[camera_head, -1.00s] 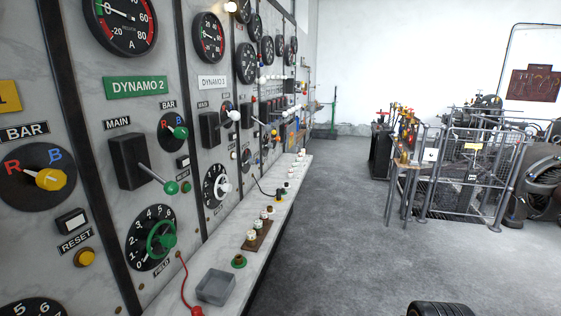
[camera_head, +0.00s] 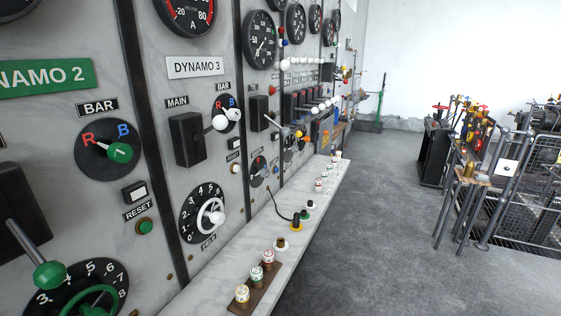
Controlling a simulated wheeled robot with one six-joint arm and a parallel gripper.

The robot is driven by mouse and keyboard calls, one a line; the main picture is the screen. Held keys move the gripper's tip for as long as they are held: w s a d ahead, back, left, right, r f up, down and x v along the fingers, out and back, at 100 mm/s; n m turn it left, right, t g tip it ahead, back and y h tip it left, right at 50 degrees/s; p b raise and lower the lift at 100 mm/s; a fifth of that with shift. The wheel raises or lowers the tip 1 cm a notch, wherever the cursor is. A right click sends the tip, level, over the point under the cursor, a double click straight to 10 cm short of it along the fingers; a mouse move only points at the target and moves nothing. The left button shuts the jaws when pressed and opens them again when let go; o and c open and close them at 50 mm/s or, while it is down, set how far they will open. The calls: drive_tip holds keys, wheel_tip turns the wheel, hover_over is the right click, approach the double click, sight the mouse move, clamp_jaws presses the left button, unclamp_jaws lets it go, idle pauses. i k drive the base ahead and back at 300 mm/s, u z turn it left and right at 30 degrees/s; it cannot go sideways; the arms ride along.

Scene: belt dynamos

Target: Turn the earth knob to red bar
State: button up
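No label reading "earth" is legible, so I cannot tell which knob is the earth knob. On the marble switchboard (camera_head: 165,95), the DYNAMO 2 panel has a green BAR knob (camera_head: 121,152) on a black dial with a red R and a blue B. The DYNAMO 3 panel has a white BAR knob (camera_head: 233,114) on a similar dial, partly behind a white lever ball (camera_head: 220,122). Farther along, a small dark dial (camera_head: 258,170) and several coloured knobs are too small to read. My gripper is not in view.
Grey floor (camera_head: 375,230) is clear along the board.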

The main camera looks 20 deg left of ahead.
sight(264, 173)
drive_tip(key=i, duration=2.55)
drive_tip(key=u, duration=3.8)
